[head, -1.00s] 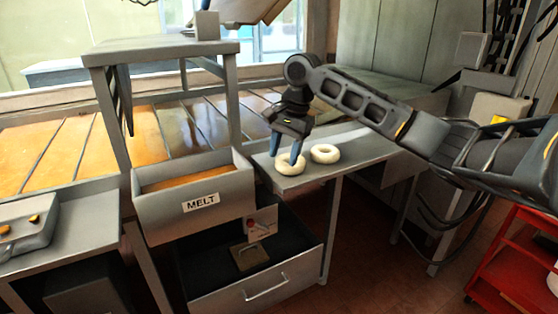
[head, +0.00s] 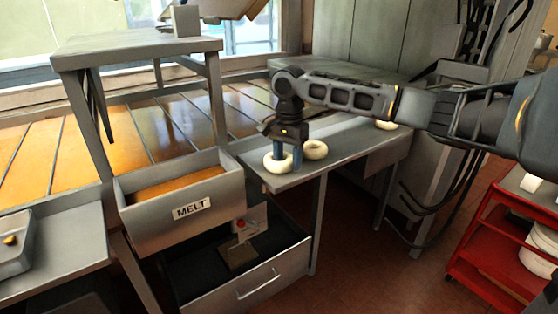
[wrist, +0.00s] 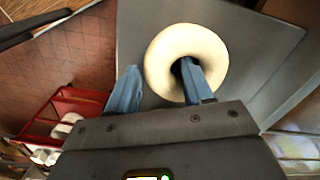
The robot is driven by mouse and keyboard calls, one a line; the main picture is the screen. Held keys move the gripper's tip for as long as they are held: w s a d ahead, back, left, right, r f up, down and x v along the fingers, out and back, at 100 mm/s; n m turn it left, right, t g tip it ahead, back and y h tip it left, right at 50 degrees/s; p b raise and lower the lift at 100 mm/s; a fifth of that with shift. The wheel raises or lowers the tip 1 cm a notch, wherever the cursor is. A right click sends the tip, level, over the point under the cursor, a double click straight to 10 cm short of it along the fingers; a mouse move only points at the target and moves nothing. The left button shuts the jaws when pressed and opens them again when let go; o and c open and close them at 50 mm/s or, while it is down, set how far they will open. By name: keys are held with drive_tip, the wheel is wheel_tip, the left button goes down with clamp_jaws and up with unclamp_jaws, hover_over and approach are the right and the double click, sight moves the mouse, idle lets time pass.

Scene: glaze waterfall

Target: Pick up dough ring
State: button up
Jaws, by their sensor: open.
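A pale dough ring (head: 276,166) lies near the left end of the grey metal shelf (head: 340,142). My gripper (head: 286,153) points down over it with its two blue fingers apart. In the wrist view, one finger of my gripper (wrist: 158,82) reaches over the hole of the dough ring (wrist: 160,48), and the other is outside the ring to the left. I cannot tell how deep the finger sits in the hole. A second dough ring (head: 316,149) lies just to the right, and a third (head: 387,126) lies farther along the shelf.
A tall metal stand (head: 135,43) is behind the bin. A red cart (head: 490,245) with white items stands at the right.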

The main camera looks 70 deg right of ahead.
drive_tip(key=shift+f, duration=0.25)
drive_tip(key=shift+c, duration=0.5)
drive_tip(key=c, duration=0.7)
drive_tip(key=shift+r, duration=0.1)
